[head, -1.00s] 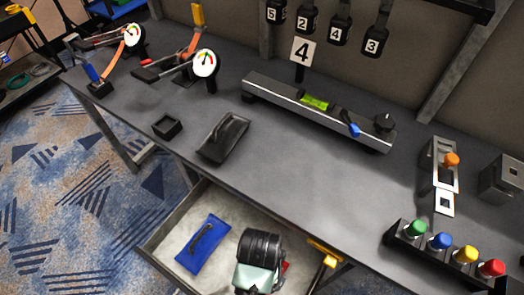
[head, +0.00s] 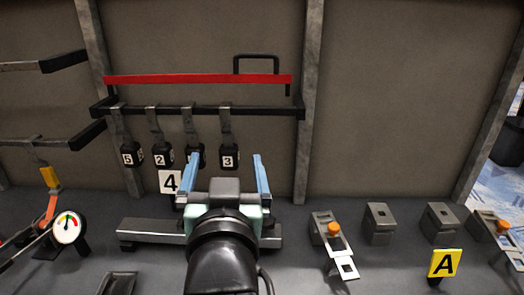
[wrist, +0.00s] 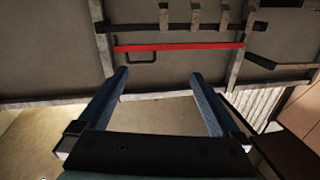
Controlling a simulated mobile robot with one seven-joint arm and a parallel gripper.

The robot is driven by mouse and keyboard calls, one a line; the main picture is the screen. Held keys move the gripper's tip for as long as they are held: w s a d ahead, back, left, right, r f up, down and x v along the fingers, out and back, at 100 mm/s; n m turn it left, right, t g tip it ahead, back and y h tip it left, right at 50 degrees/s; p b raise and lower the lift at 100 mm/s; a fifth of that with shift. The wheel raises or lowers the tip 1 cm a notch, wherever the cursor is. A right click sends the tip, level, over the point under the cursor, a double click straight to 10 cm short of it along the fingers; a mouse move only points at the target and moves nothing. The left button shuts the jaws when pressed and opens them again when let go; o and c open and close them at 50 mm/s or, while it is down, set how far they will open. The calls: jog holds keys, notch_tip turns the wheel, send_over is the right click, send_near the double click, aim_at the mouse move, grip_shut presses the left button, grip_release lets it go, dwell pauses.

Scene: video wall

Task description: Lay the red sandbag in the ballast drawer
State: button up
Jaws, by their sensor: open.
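My gripper (head: 219,160) is raised in front of the wall, with its two blue fingers spread apart and pointing up. Nothing is between them; the wrist view also shows the fingers (wrist: 160,75) apart and empty. Neither the red sandbag nor the ballast drawer is in view now. A second ago the head view showed the open drawer below the bench, with a blue bag in it and a small patch of red beside my gripper.
A red bar (head: 198,79) is on the wall above a black rail (head: 260,112) with several numbered hanging weights. The long level fixture (head: 150,236) lies on the bench behind my gripper. A yellow "A" sign (head: 445,263) and metal blocks (head: 378,222) stand to the right.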

jog(key=s+d+r+t, duration=0.1)
jog(key=s+r+t, duration=0.2)
jog(key=r, duration=0.5)
jog(key=s+d+r+t+h, duration=0.1)
jog(key=s+d+r+t, duration=0.1)
jog(key=s+r, duration=0.3)
jog(key=s+d+r+t, duration=0.2)
jog(key=s+r+t, duration=0.2)
jog(key=r, duration=0.8)
jog(key=shift+s+d+t+h, duration=0.2)
jog(key=shift+s+t+h, duration=0.1)
jog(key=shift+s+h, duration=0.15)
